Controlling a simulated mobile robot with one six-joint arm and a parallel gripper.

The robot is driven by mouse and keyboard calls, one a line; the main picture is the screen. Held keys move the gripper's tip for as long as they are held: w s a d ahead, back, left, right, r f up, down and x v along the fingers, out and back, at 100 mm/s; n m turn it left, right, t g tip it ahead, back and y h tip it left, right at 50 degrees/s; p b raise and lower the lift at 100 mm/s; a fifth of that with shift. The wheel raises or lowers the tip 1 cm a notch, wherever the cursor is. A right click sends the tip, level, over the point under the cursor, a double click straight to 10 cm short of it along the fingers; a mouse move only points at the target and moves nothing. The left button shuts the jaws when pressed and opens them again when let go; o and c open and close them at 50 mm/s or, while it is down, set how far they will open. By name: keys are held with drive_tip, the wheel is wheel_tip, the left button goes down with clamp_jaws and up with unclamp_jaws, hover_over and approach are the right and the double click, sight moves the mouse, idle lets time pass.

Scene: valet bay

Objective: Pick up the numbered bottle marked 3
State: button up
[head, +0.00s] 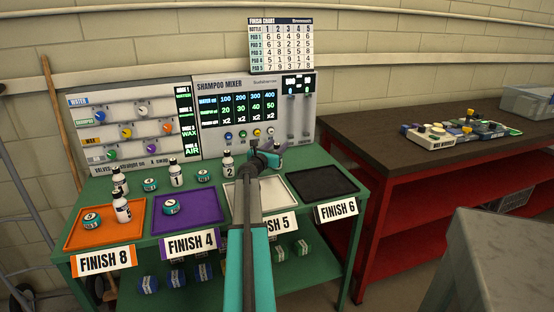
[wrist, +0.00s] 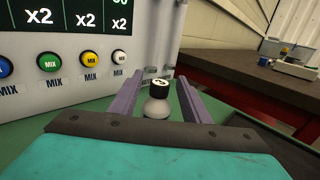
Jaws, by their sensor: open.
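In the wrist view, a bottle (wrist: 157,107) with a pale rounded shoulder and black cap stands between the two purple fingers of my open gripper (wrist: 157,92). The mark on its cap is too small to read surely; it may be a 3. In the head view my gripper (head: 266,157) is at the back of the green bench, in front of the shampoo mixer, and mostly hides this bottle. Bottle 2 (head: 228,168) stands just left of my gripper, and bottle 1 (head: 176,176) farther left.
The shampoo mixer panel (head: 215,120) rises close behind my gripper. Orange (head: 75,240), purple (head: 160,228), white (head: 235,200) and black (head: 345,190) trays line the bench front. Another bottle (head: 122,209) stands at the orange tray. A dark-topped red bench (head: 390,155) is at right.

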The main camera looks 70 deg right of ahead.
clamp_jaws()
drive_tip(key=shift+r, duration=0.1)
wheel_tip(320, 180, up, 10)
drive_tip(key=shift+f+p, duration=0.1)
drive_tip(key=shift+p, duration=0.5)
idle(0.6)
